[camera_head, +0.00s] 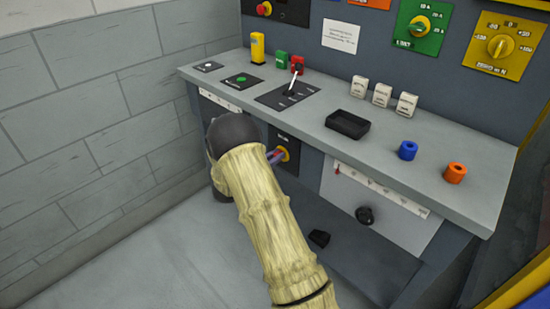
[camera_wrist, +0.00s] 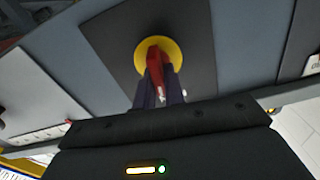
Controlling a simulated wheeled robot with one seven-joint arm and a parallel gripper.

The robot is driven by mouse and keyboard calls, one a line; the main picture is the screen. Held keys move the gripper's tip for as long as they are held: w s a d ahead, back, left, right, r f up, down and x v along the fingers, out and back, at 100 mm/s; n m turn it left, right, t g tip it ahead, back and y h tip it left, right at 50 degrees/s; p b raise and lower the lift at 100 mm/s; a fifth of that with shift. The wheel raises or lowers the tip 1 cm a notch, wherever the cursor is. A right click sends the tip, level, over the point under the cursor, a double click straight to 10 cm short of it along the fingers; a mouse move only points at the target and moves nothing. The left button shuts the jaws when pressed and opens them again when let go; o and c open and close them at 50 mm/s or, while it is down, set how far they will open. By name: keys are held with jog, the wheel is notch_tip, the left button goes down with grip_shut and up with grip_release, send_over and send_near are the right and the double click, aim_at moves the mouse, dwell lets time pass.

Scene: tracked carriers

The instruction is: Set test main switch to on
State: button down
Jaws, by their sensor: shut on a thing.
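The main switch is a red handle (camera_wrist: 154,62) on a round yellow plate (camera_wrist: 174,54), set in a dark panel on the front of the bench. In the head view the yellow plate (camera_head: 284,154) shows below the bench top, partly hidden by my gripper. My gripper (camera_wrist: 156,84) is shut on the red handle, with one dark finger on each side of it. In the head view my gripper (camera_head: 276,156) reaches the switch from the left, and my arm covers part of the panel. The switch's position labels are too small to read.
The bench top (camera_head: 390,150) lies just above the switch and carries a black tray (camera_head: 347,125), a blue knob (camera_head: 407,150), an orange knob (camera_head: 455,173) and a lever panel (camera_head: 287,96). A black knob (camera_head: 365,215) sticks out at the lower right. A brick wall (camera_head: 80,130) stands at the left.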

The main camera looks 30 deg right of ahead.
jog(key=m+b, duration=0.1)
jog(key=m, duration=0.1)
jog(key=m+b, duration=0.1)
jog(key=m, duration=0.1)
jog(key=shift+s+f+b, duration=0.2)
jog(key=shift+f+b, duration=0.05)
jog(key=shift+b, duration=0.05)
jog(key=m+b, duration=0.8)
jog(key=f+m+b, duration=0.1)
jog(key=m+b, duration=0.3)
jog(key=b, duration=0.1)
jog(key=shift+s+d, duration=0.1)
jog(key=shift+s, duration=0.2)
jog(key=shift+m, duration=0.3)
jog(key=c, duration=1.5)
grip_release()
jog(key=shift+r, duration=0.15)
